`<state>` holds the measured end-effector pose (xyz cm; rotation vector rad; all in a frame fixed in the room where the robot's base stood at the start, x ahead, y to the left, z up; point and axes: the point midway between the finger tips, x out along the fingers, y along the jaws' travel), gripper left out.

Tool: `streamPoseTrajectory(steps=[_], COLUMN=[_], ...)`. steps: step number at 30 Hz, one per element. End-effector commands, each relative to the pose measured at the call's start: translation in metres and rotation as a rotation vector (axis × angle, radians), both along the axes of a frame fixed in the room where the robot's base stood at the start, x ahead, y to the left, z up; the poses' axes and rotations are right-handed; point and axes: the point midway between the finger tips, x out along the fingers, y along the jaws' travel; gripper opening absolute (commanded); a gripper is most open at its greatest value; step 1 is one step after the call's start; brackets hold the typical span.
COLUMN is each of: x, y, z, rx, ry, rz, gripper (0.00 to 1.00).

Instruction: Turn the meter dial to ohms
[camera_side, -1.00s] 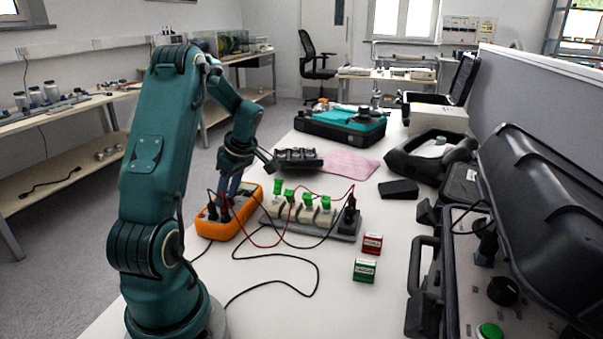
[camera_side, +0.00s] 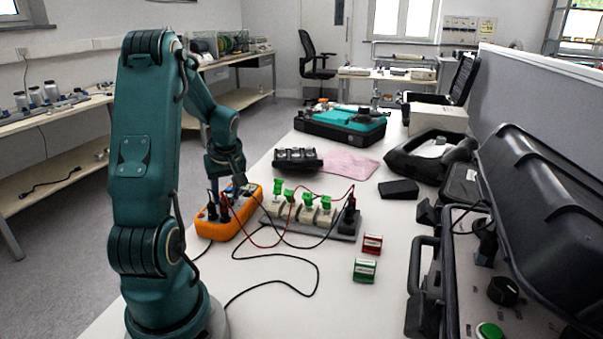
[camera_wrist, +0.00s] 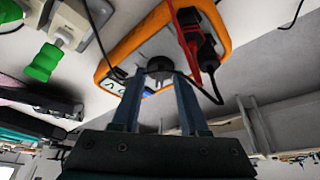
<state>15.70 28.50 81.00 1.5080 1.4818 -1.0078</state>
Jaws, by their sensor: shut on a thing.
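The orange meter (camera_side: 225,224) lies on the white table just right of my arm, with black and red probe plugs (camera_side: 224,205) in its near end. In the wrist view the meter (camera_wrist: 127,43) fills the upper middle, and its round dark dial (camera_wrist: 160,66) sits between my two blue fingers. My gripper (camera_wrist: 161,82) is shut on the dial. In the side view my gripper (camera_side: 240,186) points down over the meter's far end, and the dial is hidden there. I cannot read which setting the dial points to.
Red and black leads (camera_side: 290,255) loop over the table right of the meter. A grey strip with green-tabbed plugs (camera_side: 310,215) stands close beside the meter. Red (camera_side: 372,244) and green (camera_side: 364,270) blocks lie further right.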

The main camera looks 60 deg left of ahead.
Motion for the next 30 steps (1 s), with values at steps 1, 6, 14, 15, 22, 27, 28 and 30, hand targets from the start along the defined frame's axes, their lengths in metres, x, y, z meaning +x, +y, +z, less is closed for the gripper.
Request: streamPoseTrajectory(steps=[1,6,14,15,22,27,28,30], x=[-0.0002,-0.0003,0.0001,0.0001,0.0002,0.0000,-0.0001,-0.0001], y=[0.0006,0.0007,0.0007,0.0007,0.0007,0.0004,0.0004,0.0003], z=[0.0007,0.0006,0.0005,0.0005,0.0005,0.0003,0.0003,0.0002], rx=[0.002,0.002,0.002,0.002,0.002,0.001,0.001,0.001], ry=[-0.002,-0.001,-0.002,-0.002,-0.002,-0.001,-0.001,-0.001], rz=[-0.016,-0.057,-0.071,-0.071,-0.070,-0.070,-0.070,-0.070], gripper=[0.00,0.00,0.00,0.00,0.67,0.74,0.74,0.74])
